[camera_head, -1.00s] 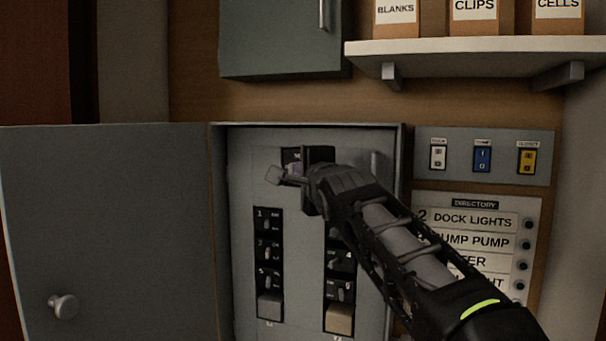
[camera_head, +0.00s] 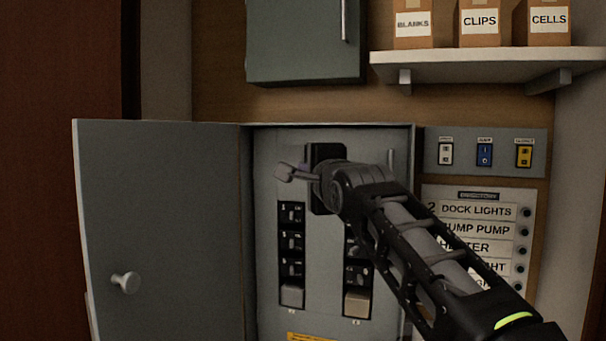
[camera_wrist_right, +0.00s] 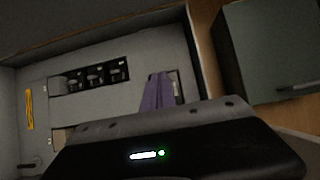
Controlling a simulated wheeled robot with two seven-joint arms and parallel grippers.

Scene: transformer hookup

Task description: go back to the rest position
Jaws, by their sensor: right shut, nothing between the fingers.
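My right gripper (camera_head: 287,172) is in front of the upper part of an open grey breaker panel (camera_head: 326,230) in the head view. Its fingers are shut with nothing between them, pointing left across the panel face. The dark wrist covers part of the panel's top. In the right wrist view the shut fingers (camera_wrist_right: 158,92) look purple and overlap the panel face; whether they touch it I cannot tell. Two columns of black breakers show, the left column (camera_head: 291,240) clear and the right one (camera_head: 357,275) partly hidden by my arm. My left gripper is not in view.
The panel's open door (camera_head: 165,220) with a round knob (camera_head: 126,282) swings out to the left. A switch plate (camera_head: 485,153) and a directory board (camera_head: 478,225) are at the right. A shelf (camera_head: 480,66) with boxes and a green cabinet (camera_head: 303,40) hang above.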

